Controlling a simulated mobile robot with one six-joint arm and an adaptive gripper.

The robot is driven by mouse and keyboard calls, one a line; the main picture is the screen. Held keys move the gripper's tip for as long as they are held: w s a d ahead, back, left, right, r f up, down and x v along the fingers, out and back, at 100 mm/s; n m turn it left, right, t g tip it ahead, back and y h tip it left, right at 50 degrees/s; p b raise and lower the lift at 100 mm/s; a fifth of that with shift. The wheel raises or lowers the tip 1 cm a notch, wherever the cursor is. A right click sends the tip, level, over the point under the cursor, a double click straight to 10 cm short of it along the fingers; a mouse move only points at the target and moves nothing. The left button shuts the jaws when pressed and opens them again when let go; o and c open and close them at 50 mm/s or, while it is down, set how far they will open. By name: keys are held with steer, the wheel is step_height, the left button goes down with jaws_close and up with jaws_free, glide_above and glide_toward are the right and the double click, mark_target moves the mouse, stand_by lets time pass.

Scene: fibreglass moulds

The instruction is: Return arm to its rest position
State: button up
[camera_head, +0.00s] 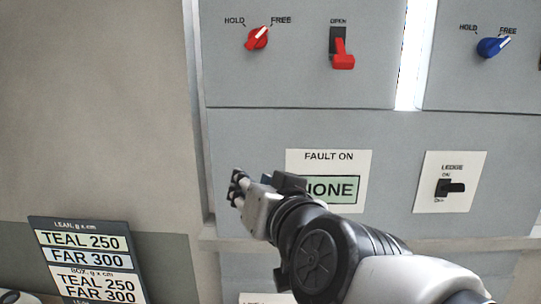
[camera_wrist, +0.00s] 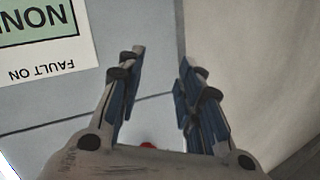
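My gripper (camera_head: 238,188) is in front of the grey panel (camera_head: 270,130) in the head view, at the left end of my outstretched arm. It overlaps the left edge of the white "FAULT ON" plate (camera_head: 330,157), whose green field reads "NONE". In the wrist view, the two fingers of my gripper (camera_wrist: 158,75) stand apart with nothing between them. The panel and its edge show behind them, and the plate (camera_wrist: 45,40) appears upside down at the upper left.
A red knob (camera_head: 258,37), a red lever switch (camera_head: 342,55) and a blue knob (camera_head: 490,47) are on the upper panels. A black "LEDGE" switch (camera_head: 450,188) is at the right. A dark sign (camera_head: 90,260) stands at lower left. Bare wall (camera_head: 90,110) fills the left.

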steer(key=s+d+f+g+h+b, duration=0.1)
steer(key=s+d+f+g+h, duration=0.1)
steer(key=s+d+f, duration=0.3)
steer(key=s+d+f+g+h+b, duration=0.2)
steer(key=s+d+f+g, duration=0.2)
steer(key=f, duration=0.9)
steer(key=s+d+f+g+h+b, duration=0.1)
steer(key=s+d+f+g, duration=0.2)
steer(key=s+d+f, duration=0.5)
steer(key=s+f, duration=0.2)
steer(key=s, duration=0.1)
steer(key=shift+s+g+h, duration=0.35)
steer(key=shift+g+h, duration=0.05)
steer(key=shift+c, duration=0.4)
